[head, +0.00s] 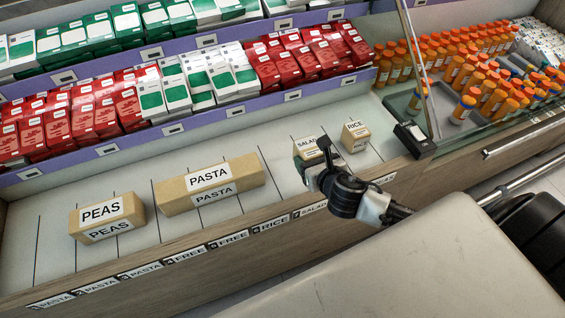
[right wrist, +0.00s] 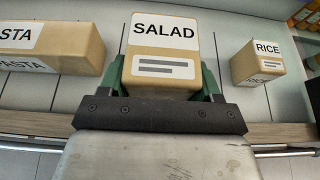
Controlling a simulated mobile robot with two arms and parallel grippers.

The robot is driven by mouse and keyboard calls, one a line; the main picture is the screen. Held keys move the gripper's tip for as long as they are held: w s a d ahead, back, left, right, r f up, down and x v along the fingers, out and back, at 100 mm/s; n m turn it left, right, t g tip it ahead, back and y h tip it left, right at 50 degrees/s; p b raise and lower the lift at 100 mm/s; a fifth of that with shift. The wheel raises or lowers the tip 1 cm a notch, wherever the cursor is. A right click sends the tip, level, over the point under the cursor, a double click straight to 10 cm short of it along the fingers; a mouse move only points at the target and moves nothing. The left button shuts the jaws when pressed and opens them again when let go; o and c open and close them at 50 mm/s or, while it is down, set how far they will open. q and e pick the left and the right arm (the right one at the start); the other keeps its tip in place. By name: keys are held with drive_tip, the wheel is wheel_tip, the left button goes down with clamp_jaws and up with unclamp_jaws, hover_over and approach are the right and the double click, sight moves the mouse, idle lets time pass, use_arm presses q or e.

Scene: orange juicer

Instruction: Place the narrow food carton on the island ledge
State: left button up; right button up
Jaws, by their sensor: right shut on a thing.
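The SALAD carton (head: 307,146) is a small brown box with a white label, at the right part of the island ledge (head: 225,215). My right gripper (head: 318,168) is at its front and shut on it. In the right wrist view the SALAD carton (right wrist: 163,42) stands upright between the two green fingers of the gripper (right wrist: 163,80). Whether its base touches the ledge is hidden. The RICE carton (head: 355,135), smaller, stands just to the right, apart from it. My left gripper is not in view.
A long PASTA carton (head: 212,185) and a PEAS carton (head: 106,217) stand farther left on the ledge. Dark lines divide the ledge, with slot labels along its front edge. Shelves of red and green boxes rise behind. Orange bottles (head: 460,75) stand right, past a glass panel.

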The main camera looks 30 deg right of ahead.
drive_tip(key=w+f, duration=0.1)
drive_tip(key=w, duration=0.1)
drive_tip(key=w+a+f, duration=0.1)
drive_tip(key=w+f, duration=0.1)
drive_tip(key=w, duration=0.1)
drive_tip(key=w+a+f, duration=0.1)
drive_tip(key=w, duration=0.1)
drive_tip(key=shift+w+f+b, duration=0.2)
drive_tip(key=shift+f+b, duration=0.05)
drive_tip(key=shift+b, duration=0.15)
drive_tip(key=shift+w+a+f, duration=0.1)
drive_tip(key=shift+f, duration=0.1)
wheel_tip(320, 180, down, 4)
drive_tip(key=shift+r+b, duration=0.1)
drive_tip(key=shift+b, duration=0.5)
drive_tip(key=o, duration=1)
drive_tip(key=shift+c, duration=0.2)
